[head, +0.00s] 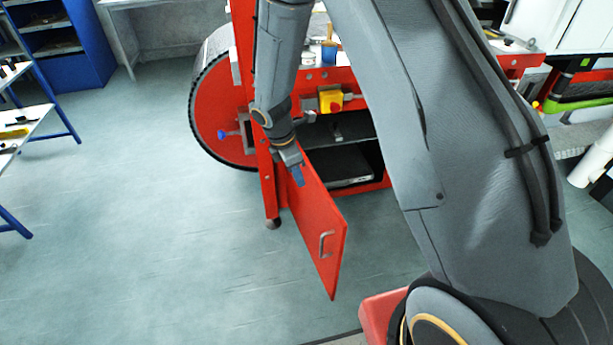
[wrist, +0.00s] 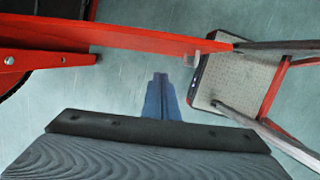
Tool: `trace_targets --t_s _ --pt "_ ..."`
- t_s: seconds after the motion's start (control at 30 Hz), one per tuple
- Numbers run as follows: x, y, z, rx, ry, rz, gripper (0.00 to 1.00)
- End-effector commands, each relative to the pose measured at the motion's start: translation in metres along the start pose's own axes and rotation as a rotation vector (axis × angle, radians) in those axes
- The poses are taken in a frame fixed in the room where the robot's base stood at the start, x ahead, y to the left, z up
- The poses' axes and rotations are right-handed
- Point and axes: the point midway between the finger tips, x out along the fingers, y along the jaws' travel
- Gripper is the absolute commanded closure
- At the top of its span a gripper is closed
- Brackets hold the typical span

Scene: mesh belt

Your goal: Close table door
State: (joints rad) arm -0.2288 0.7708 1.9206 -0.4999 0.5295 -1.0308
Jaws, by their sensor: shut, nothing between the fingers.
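The red table door (head: 318,225) stands swung open in the head view, hinged at the left post of the red table (head: 268,190). A metal handle (head: 326,244) is on its face near the free edge. In the wrist view the door (wrist: 150,38) shows edge-on as a red bar across the top, with its handle (wrist: 200,61) at the right. My gripper (head: 299,177) is shut and empty, near the upper hinge side of the door. In the wrist view its blue fingers (wrist: 160,85) point toward the door. I cannot tell whether they touch it.
The open cabinet has a dark shelf (head: 335,128) and a black box (head: 345,166) inside. A yellow switch box (head: 331,98) is on the table front. A large red wheel (head: 220,110) stands at left. The floor left of the door (head: 150,230) is clear.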

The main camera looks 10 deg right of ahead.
Motion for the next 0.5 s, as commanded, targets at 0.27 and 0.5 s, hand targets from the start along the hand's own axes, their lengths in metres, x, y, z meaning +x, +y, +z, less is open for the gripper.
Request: trace_targets --t_s 0.27,0.5 --pt "0.049 -0.002 0.000 0.001 0.000 -0.004 1.00" --pt "0.083 -0.002 0.006 0.007 0.001 -0.004 1.00"
